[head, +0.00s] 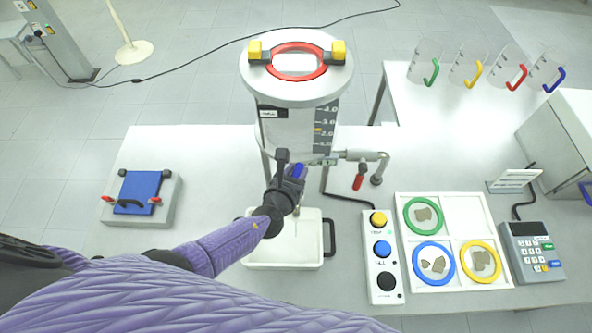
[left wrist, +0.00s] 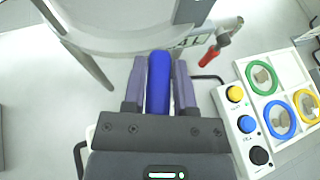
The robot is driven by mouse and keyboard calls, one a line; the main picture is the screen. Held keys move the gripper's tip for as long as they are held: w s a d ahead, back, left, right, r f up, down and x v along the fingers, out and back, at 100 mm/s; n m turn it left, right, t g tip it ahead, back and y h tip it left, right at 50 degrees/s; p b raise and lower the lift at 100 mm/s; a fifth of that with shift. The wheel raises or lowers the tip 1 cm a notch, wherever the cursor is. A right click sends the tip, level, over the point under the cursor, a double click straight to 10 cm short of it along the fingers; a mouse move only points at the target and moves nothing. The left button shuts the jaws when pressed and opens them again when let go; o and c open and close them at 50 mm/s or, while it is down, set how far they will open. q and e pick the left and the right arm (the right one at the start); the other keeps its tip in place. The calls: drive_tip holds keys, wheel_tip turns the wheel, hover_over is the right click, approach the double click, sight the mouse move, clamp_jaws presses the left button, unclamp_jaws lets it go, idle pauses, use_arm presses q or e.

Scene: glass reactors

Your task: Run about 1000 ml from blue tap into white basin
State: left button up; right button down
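The glass reactor (head: 287,127) stands at the back of the bench, with a grey lid and a side scale marked around 3.0 and 4.0. The blue tap's handle (head: 298,171) is under it. My left gripper (head: 291,180) is at this handle; in the left wrist view the blue handle (left wrist: 159,84) lies between its two fingers, which look closed on it. The white basin (head: 312,254) sits on the bench below the tap, partly hidden by my forearm and gripper. I cannot tell whether liquid is flowing. My right gripper is not in view.
A side outlet with a red handle (head: 359,178) is right of the reactor. A button box (head: 383,263), a tray of coloured rings (head: 453,212) and a keypad device (head: 533,252) stand right. A blue-topped device (head: 139,192) stands left. Several beakers (head: 470,62) stand behind.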

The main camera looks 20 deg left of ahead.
use_arm(q)
drive_tip(key=o, duration=0.4)
drive_tip(key=shift+c, duration=0.2)
drive_tip(key=p+v, duration=0.3)
drive_tip(key=v, duration=0.6)
drive_tip(key=shift+s+r, duration=0.25)
drive_tip(key=shift+s, duration=0.15)
